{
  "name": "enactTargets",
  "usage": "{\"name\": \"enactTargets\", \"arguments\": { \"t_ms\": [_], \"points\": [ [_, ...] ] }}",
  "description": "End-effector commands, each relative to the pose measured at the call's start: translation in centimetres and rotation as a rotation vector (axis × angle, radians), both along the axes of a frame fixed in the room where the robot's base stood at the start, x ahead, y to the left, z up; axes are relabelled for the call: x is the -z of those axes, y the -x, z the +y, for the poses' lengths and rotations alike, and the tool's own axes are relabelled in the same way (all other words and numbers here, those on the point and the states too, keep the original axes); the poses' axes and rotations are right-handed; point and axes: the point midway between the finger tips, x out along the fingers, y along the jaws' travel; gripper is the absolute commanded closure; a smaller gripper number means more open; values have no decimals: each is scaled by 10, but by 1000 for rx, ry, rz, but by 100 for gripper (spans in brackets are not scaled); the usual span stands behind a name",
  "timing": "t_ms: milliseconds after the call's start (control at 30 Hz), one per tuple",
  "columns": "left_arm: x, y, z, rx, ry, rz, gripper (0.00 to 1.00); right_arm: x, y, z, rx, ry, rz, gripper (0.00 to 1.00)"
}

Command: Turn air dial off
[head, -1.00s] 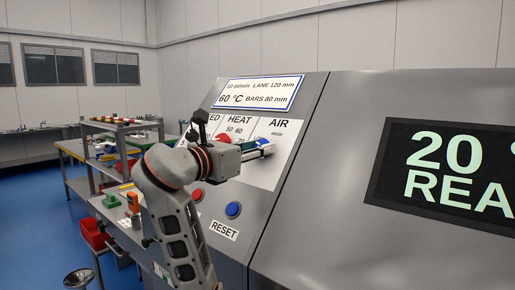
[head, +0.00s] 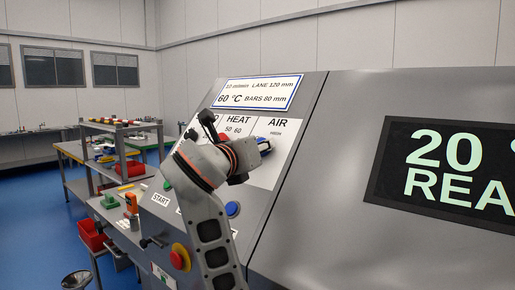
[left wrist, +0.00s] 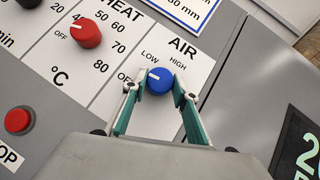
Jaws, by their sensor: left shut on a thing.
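The blue air dial (left wrist: 160,82) sits on the white AIR panel (left wrist: 152,122) in the left wrist view. Its white mark points left and slightly up, nearer the OFF label than LOW; the left finger partly covers OFF. My left gripper (left wrist: 157,88) is shut on the dial, with a teal-padded finger on either side. In the head view my left gripper (head: 273,146) is at the AIR panel, and my arm hides part of it. My right gripper is in neither view.
A red heat dial (left wrist: 86,33) and a red button (left wrist: 17,120) lie left of the air dial. In the head view, a blue button (head: 233,209) and a red emergency knob (head: 180,257) are close to my arm. A dark display (head: 450,175) is at right.

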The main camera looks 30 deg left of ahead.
Motion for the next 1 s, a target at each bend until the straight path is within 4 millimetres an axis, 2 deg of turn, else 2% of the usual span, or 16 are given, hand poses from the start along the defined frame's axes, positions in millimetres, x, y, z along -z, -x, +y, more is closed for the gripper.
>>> {"name": "enactTargets", "arguments": {
  "t_ms": [400, 933, 967, 1000],
  "points": [
    [-2, 0, -2, -124, 139, 9, 93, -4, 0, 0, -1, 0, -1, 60],
    [-2, 0, -2, -142, 156, 10, 93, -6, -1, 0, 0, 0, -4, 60],
    [-2, 0, -2, -142, 156, 10, 64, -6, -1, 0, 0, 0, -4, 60],
    [-2, 0, -2, -142, 156, 10, 55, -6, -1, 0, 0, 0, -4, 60]
  ]
}}
